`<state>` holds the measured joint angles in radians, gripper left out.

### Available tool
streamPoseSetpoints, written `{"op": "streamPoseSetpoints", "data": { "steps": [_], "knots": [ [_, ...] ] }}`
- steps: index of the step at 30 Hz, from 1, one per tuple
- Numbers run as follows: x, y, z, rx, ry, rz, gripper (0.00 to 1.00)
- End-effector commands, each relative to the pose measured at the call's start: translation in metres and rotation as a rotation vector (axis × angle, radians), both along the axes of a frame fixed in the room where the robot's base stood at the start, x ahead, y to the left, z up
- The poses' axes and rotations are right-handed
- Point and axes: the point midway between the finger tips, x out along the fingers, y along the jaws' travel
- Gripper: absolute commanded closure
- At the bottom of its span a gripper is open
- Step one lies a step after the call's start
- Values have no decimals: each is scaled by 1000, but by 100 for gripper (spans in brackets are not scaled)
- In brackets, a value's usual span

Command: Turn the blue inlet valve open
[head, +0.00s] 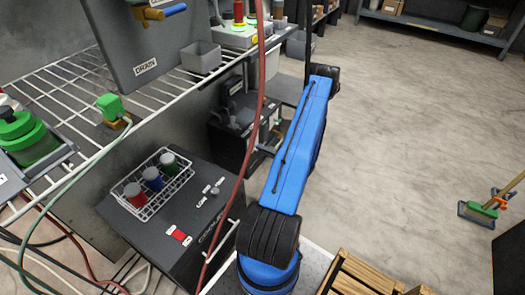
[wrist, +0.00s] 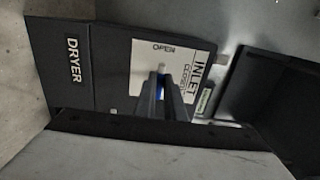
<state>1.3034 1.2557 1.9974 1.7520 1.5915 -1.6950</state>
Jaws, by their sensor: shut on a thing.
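In the wrist view, my gripper (wrist: 166,98) is shut on the blue inlet valve handle (wrist: 160,97). Only a small bit of blue shows between the dark fingers. The handle sits in front of a white label plate (wrist: 180,57) reading INLET, with OPEN at the top and CLOSED along the right side. The fingers hide much of the handle, so I cannot tell its exact angle. The plate is on a dark panel marked DRYER (wrist: 85,62). In the head view, my gripper and the inlet valve cannot be made out.
In the head view, a grey panel marked DRAIN (head: 125,45) carries another blue lever (head: 165,11). A wire shelf (head: 75,75) and a black unit with a wire basket (head: 150,208) stand at left. A red hose (head: 259,100) hangs beside my arm. Open floor lies right.

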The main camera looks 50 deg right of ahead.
Motion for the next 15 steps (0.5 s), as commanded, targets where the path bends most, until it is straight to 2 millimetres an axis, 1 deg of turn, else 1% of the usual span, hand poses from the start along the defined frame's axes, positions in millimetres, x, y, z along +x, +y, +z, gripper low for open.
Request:
{"op": "streamPoseSetpoints", "data": {
  "steps": [9,10,12,15],
  "knots": [
    [-1,2,-2,3,2,2,100],
    [-1,2,-2,3,3,2,88],
    [-1,2,-2,3,2,1,72],
    [-1,2,-1,2,2,1,72]
  ]
}}
